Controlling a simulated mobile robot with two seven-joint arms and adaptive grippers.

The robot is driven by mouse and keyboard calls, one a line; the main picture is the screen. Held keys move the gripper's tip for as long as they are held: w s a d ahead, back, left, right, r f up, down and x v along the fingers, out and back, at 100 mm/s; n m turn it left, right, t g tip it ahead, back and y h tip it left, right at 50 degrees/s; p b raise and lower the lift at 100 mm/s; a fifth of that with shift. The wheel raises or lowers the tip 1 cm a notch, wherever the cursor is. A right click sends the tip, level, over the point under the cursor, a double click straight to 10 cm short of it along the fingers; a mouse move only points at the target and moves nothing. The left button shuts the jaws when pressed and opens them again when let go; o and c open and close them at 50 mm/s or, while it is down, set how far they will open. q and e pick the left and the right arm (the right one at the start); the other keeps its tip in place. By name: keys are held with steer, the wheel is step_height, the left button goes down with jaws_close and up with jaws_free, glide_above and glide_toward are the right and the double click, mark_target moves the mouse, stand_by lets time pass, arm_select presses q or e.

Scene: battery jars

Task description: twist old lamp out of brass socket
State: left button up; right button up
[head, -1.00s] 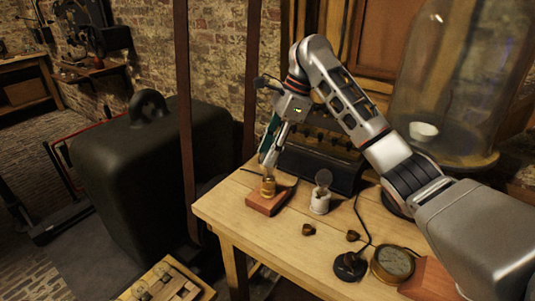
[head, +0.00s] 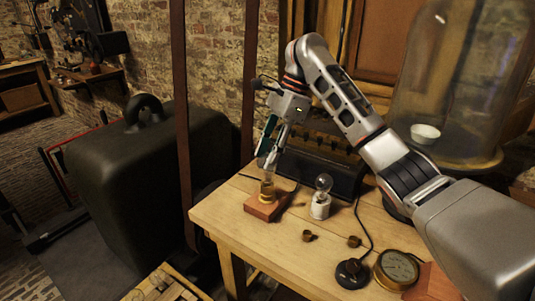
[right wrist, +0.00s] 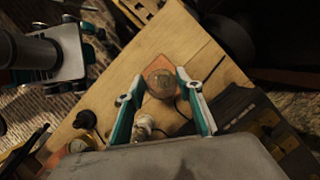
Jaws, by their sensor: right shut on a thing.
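The brass socket (head: 267,198) stands on a reddish wooden block (head: 258,211) at the table's near left corner. The old lamp (head: 267,186) is upright at the socket; its glass looks dull. My right gripper (head: 269,172) points down from above, shut on the lamp. In the right wrist view the lamp (right wrist: 161,84) is a round greyish shape between the teal-lined fingers (right wrist: 160,77). Whether the lamp's base is still in the socket is hard to tell. My left gripper (right wrist: 80,50) seems to show at the left of the right wrist view; its jaws are unclear.
Two small brass pieces (head: 308,236), a black corded base (head: 352,272) and a round gauge (head: 397,268) lie nearer. A dark box (head: 325,170) stands behind.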

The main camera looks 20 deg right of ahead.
arm_select(q)
steer(key=shift+r, duration=0.2)
arm_select(e)
steer(key=shift+r, duration=0.5)
arm_select(q)
steer(key=shift+w+r+p, duration=0.2)
steer(key=shift+r+p, duration=0.15)
steer(key=shift+p, duration=0.05)
arm_select(e)
steer(key=shift+r, duration=0.5)
